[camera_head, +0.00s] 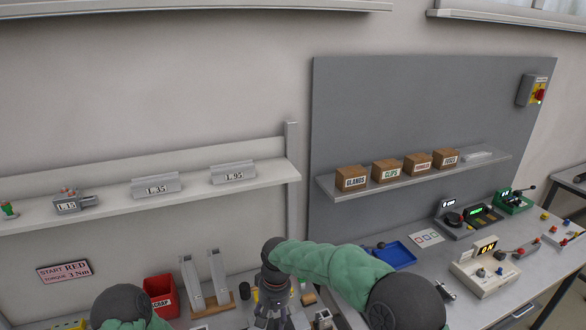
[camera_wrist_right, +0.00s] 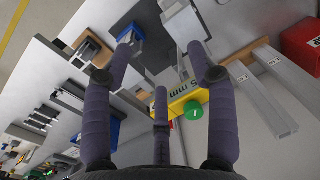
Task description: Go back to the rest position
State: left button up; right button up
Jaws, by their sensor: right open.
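My right arm, in a green sleeve, reaches in from the right in the head view. Its dark gripper (camera_head: 273,312) points down over the bench, just right of a wooden stand with two upright metal rails (camera_head: 205,285). In the right wrist view the fingers (camera_wrist_right: 162,50) are spread open, with no held object visible between them. Beyond them are a yellow block marked in mm (camera_wrist_right: 184,101) and a round green part (camera_wrist_right: 193,111). Of my left arm only a dark joint and some green sleeve show at the lower left of the head view. My left gripper is out of view.
A red scrap bin (camera_head: 160,294) stands left of the rail stand. A blue tray (camera_head: 396,254) lies behind my right forearm. Devices with displays, including a white one (camera_head: 485,268), fill the right bench. A shelf (camera_head: 400,182) above holds several labelled boxes.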

jog(key=s+d+f+m+y, duration=0.1)
jog(key=s+d+f, duration=0.2)
jog(key=f, duration=0.4)
jog(key=s+d+f+m+y, duration=0.1)
jog(key=s+d+f, duration=0.2)
jog(key=f, duration=0.3)
jog(key=s+d+f+m, duration=0.1)
jog(key=s+d+f, duration=0.25)
jog(key=f, duration=0.35)
jog(key=s+d+f+m, duration=0.1)
jog(key=s+d+f, duration=0.2)
jog(key=s, duration=0.3)
jog(key=s+d+f+m+y, duration=0.1)
jog(key=s+d+f, duration=0.15)
jog(key=s, duration=0.35)
jog(key=s+d+f+m, duration=0.2)
jog(key=s+f, duration=0.1)
jog(key=s, duration=0.3)
notch_tip(320, 180, down, 15)
jog(key=w+a+n+t+b, duration=0.1)
jog(key=w+b, duration=0.1)
jog(key=b, duration=1.5)
jog(key=shift+w+a+f, duration=0.15)
jog(key=shift+w+a, duration=0.1)
